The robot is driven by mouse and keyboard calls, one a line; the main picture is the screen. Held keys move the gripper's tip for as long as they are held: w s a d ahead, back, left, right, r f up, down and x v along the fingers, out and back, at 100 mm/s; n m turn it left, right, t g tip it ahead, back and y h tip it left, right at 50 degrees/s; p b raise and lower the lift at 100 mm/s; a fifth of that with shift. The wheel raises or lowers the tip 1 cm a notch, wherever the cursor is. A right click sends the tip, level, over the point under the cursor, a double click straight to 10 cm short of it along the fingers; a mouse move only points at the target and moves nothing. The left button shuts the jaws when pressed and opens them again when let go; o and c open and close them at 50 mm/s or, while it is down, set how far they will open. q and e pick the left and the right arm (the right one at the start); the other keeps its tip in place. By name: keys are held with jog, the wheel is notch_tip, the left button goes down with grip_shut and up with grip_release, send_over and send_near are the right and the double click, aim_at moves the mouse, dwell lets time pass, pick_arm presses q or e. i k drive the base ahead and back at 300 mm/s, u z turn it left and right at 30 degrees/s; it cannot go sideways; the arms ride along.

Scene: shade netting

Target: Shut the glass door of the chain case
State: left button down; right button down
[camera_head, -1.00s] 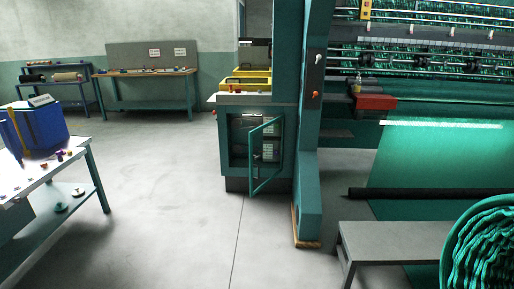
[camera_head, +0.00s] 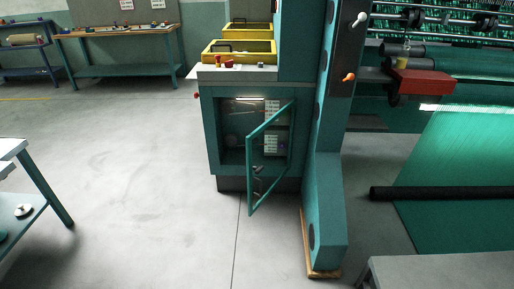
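The chain case (camera_head: 208,135) is a teal cabinet in the middle of the head view, beside the teal machine column. Its glass door (camera_head: 251,165) has a teal frame and stands ajar, swung out toward me from its hinge side on the right. A dark handle shows low on the door. Through the glass and the opening I see white labels and a dark interior. Neither of my grippers is in view.
The teal column's foot (camera_head: 326,215) stands on the floor right of the door. Yellow trays (camera_head: 240,52) sit on top of the case. A white table (camera_head: 12,148) is at the left edge and a grey bench (camera_head: 440,270) at lower right.

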aim_at(249, 139)
jog(key=i, duration=1)
jog(key=u, duration=0.15)
